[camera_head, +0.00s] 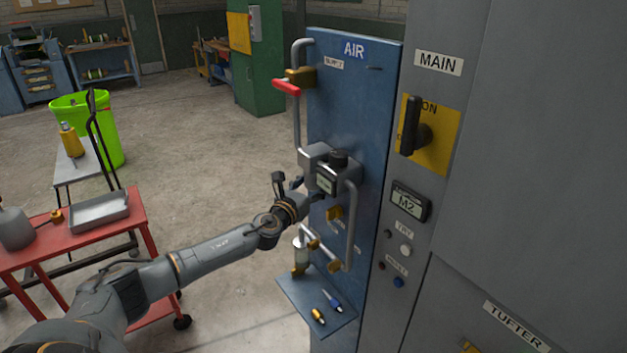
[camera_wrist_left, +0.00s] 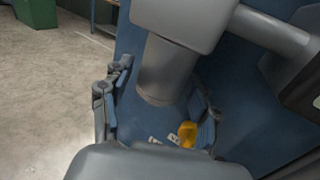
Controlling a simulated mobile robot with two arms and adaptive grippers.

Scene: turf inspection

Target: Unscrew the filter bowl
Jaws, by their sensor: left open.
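The filter unit's grey block (camera_head: 333,170) is piped onto the blue AIR panel (camera_head: 352,100). In the left wrist view a grey cylindrical bowl (camera_wrist_left: 168,68) hangs below the block (camera_wrist_left: 185,18). In the head view my gripper and the block mostly hide this bowl. My left gripper (camera_head: 290,186) is at the block's lower left side, coming in from the left. In the left wrist view its open fingers (camera_wrist_left: 158,84) lie on either side of the bowl. My right gripper is not in view.
A red-handled valve (camera_head: 287,88) sits on the pipe above. A blue shelf (camera_head: 295,290) holds two small fittings.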

